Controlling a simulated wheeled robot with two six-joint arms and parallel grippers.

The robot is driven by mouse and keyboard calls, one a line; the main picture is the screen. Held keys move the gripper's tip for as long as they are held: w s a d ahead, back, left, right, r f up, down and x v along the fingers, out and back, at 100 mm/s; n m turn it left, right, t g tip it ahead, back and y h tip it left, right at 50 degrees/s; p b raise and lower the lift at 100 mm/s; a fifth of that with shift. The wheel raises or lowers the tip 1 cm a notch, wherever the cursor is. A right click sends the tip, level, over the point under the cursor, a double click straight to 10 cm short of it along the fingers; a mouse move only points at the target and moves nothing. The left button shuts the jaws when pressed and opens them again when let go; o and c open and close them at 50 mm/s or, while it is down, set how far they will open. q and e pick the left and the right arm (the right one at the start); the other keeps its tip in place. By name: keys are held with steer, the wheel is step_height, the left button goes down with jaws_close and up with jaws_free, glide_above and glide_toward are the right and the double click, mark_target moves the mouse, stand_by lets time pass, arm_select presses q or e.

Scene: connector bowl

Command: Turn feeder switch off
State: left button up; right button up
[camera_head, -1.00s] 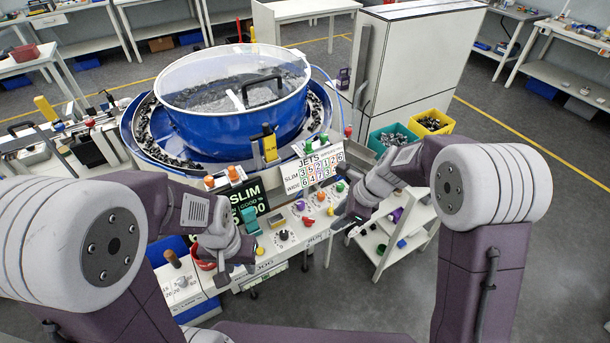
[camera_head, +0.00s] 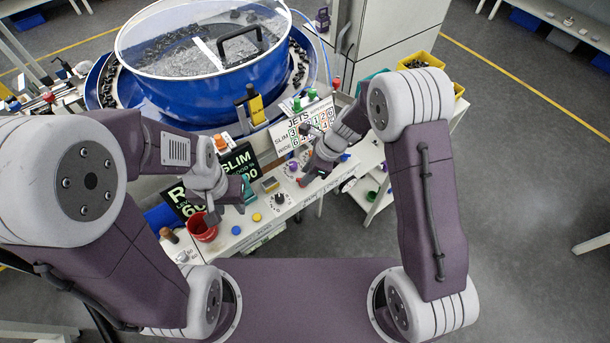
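The control panel (camera_head: 268,212) stands in front of the blue bowl feeder, with several knobs and buttons along its top. A black rotary knob (camera_head: 279,198) sits on a white dial, beside a yellow button (camera_head: 257,217) and a blue button (camera_head: 236,230). I cannot read which control is the feeder switch. My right gripper (camera_head: 303,181) is low over the panel, right of the black knob, near red and purple knobs; its fingers are too small to judge. My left gripper (camera_head: 224,206) is open, fingers apart, above the panel's left part beside a teal part (camera_head: 248,190).
The blue bowl feeder (camera_head: 205,100) with a clear lid stands behind the panel. A red cup (camera_head: 203,228) is below my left gripper. A JETS board (camera_head: 304,124) and a SLIM display (camera_head: 238,163) stand behind the controls.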

steer(key=shift+s+a+f, duration=0.1)
steer(key=shift+a+f, duration=0.05)
steer(key=shift+f, duration=0.25)
steer(key=shift+s+a+f, duration=0.1)
steer(key=shift+f, duration=0.3)
steer(key=shift+w, duration=0.1)
jaws_close()
